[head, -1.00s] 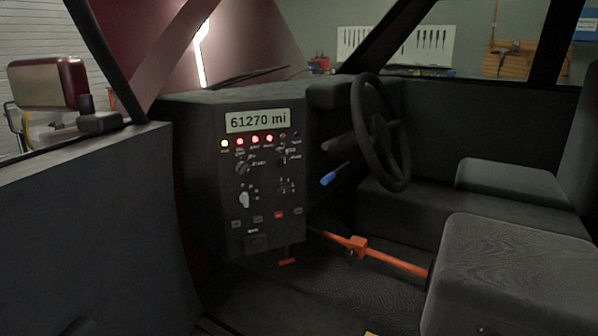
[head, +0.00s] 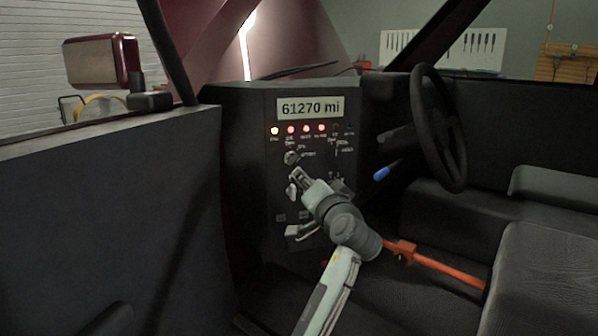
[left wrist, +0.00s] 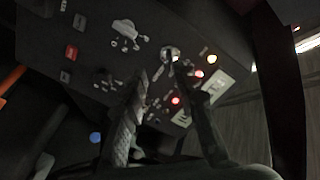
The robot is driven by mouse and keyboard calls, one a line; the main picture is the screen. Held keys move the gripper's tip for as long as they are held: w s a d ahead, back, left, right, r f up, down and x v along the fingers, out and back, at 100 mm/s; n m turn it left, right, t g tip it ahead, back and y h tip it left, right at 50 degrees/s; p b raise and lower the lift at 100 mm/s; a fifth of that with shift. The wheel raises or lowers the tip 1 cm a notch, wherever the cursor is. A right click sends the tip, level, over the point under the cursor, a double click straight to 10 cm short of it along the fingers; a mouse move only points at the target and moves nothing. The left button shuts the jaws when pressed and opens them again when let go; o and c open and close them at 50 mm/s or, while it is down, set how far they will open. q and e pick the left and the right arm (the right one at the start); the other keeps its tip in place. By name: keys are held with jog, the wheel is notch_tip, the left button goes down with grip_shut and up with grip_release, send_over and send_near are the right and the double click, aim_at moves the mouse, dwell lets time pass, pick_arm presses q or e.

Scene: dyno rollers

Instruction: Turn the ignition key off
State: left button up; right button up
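The dark dash panel (head: 262,180) carries an upper round metal switch (head: 292,157) below the row of lights, which I take to be the ignition. It also shows in the left wrist view (left wrist: 170,53). I cannot make out a separate key or its angle. A pale lower knob (head: 292,191) sits beneath it and also shows in the left wrist view (left wrist: 124,31). My left gripper (head: 298,174) is at the panel, just below the upper switch. In the left wrist view its fingers (left wrist: 163,72) are apart, with the switch just beyond their tips. My right gripper is out of view.
A display (head: 310,107) reads 61270 mi above one yellow and several red lit lamps (head: 306,128). The steering wheel (head: 437,128) and a blue-tipped stalk (head: 381,174) are to the right. An orange bar (head: 440,267) runs low. The door (head: 110,205) stands left.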

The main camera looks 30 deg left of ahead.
aim_at(296, 163)
pick_arm(q)
jog(key=x, duration=0.2)
jog(key=r+x, duration=0.1)
jog(key=x, duration=0.2)
jog(key=r+x, duration=0.1)
jog(key=x, duration=0.2)
jog(key=shift+s, duration=0.1)
jog(key=shift+c, duration=0.5)
grip_shut()
